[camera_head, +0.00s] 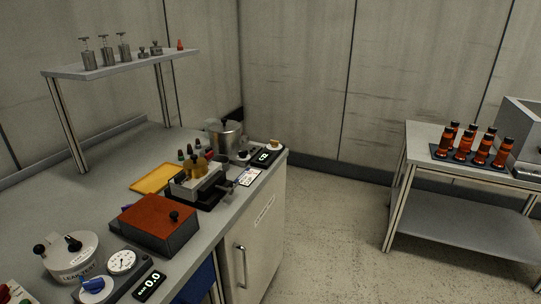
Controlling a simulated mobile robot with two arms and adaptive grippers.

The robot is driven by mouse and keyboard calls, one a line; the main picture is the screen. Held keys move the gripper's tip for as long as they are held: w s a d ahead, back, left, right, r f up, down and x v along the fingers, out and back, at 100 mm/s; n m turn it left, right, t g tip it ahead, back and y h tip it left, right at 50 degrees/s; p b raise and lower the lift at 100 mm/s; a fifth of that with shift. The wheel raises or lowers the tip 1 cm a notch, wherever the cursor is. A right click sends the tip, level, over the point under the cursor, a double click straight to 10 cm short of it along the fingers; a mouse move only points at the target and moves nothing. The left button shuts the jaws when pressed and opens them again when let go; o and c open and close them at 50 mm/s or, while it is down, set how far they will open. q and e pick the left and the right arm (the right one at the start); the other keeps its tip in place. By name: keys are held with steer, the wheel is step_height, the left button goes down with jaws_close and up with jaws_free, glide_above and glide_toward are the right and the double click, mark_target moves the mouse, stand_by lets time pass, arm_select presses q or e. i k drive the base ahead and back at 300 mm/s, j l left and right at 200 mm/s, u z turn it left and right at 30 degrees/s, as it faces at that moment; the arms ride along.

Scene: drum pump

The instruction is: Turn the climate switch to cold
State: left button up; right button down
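I cannot make out a switch marked as climate in the head view. A blue knob (92,284) sits on a dark unit at the lower left of the workbench (215,235), beside a round white gauge (121,261) and a display reading 0.0 (149,286). A panel with red and green buttons (14,293) is cut off at the bottom left corner. Neither of my grippers is in view.
A red box (155,225), a yellow tray (157,178), a metal pot (225,134) and a leak test unit (72,258) crowd the workbench. A shelf (125,63) stands above. A side table (425,150) with orange bottles (481,150) is right. Open floor lies between.

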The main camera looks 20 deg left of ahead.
mark_target(275, 144)
steer(key=i, duration=0.85)
